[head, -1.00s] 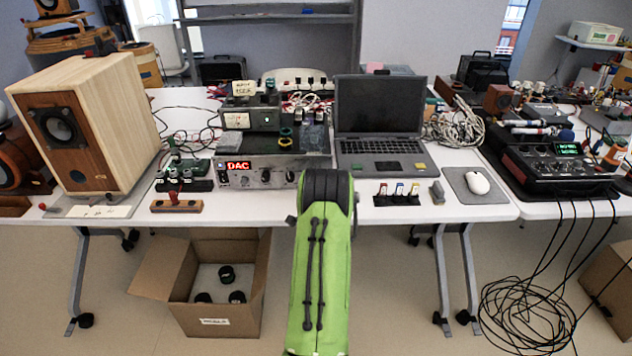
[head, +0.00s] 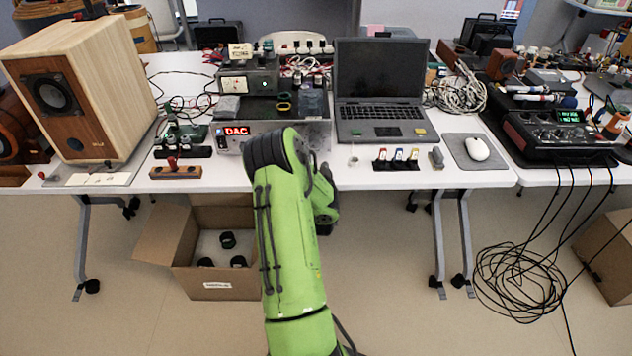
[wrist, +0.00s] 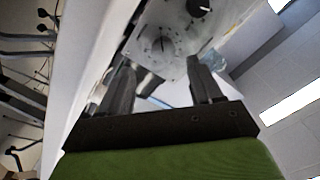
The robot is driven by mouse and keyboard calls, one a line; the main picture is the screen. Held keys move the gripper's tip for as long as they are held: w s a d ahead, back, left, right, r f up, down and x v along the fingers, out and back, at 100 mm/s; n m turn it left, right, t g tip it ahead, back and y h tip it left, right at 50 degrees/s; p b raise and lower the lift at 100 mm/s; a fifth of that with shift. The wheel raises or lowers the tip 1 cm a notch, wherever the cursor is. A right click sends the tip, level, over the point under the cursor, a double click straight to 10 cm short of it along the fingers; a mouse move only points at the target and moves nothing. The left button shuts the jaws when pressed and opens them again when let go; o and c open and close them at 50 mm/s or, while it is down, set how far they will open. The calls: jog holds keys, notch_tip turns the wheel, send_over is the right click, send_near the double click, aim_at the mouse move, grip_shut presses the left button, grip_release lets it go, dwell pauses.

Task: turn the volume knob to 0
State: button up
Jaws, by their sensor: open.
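The silver amplifier box with a red DAC display (head: 237,130) stands on the table left of the laptop. My arm hides most of its front panel in the head view. In the wrist view, a silver knob (wrist: 161,45) with a dark pointer line sits on the pale panel (wrist: 181,65). A black knob (wrist: 198,7) is farther along the panel. I cannot read which knob is the volume. My gripper (wrist: 160,66) is open and empty, its fingers pointing at the panel around the silver knob's line, apparently short of it. The head view does not show the fingers.
A wooden speaker (head: 85,90) stands at the left. A laptop (head: 380,95) is right of the amplifier, with small coloured-top items (head: 398,160) in front. A mouse (head: 477,149) and a mixer (head: 555,135) are farther right. An open cardboard box (head: 215,255) sits on the floor.

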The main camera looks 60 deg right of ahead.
jog(key=p+v, duration=0.3)
jog(key=v, duration=0.5)
jog(key=shift+s+a, duration=0.2)
jog(key=shift+a, duration=0.15)
jog(key=shift+r, duration=0.15)
